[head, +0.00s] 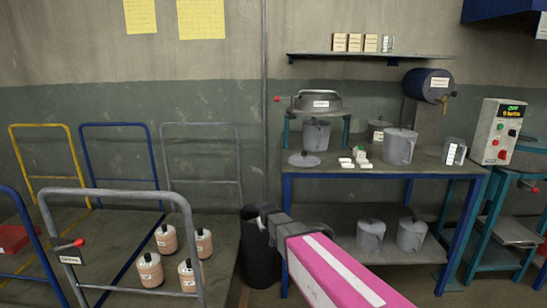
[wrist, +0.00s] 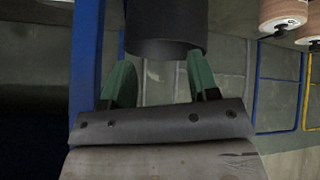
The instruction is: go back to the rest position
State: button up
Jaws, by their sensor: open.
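My arm (head: 335,272), with a pink link, reaches up from the bottom of the head view. My gripper (head: 264,214) is at its far end, in front of the black bin's top. In the wrist view my gripper (wrist: 161,62) has its two green fingers well apart with nothing held between them. The dark bin (wrist: 166,25) shows beyond the fingertips. I cannot tell how far the gripper is from the bin.
A blue-legged workbench (head: 350,174) with pots and small white pieces stands to the right. Left is a trolley (head: 120,262) with rails, carrying several jars (head: 166,240). A black bin (head: 257,262) stands between them. A control box (head: 497,132) sits far right.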

jog(key=s+d+f+m+g+h, duration=0.1)
jog(key=s+d+m+g, duration=0.3)
jog(key=s+d, duration=1.7)
jog(key=s+g, duration=0.3)
jog(key=s, duration=0.1)
jog(key=shift+d, duration=0.15)
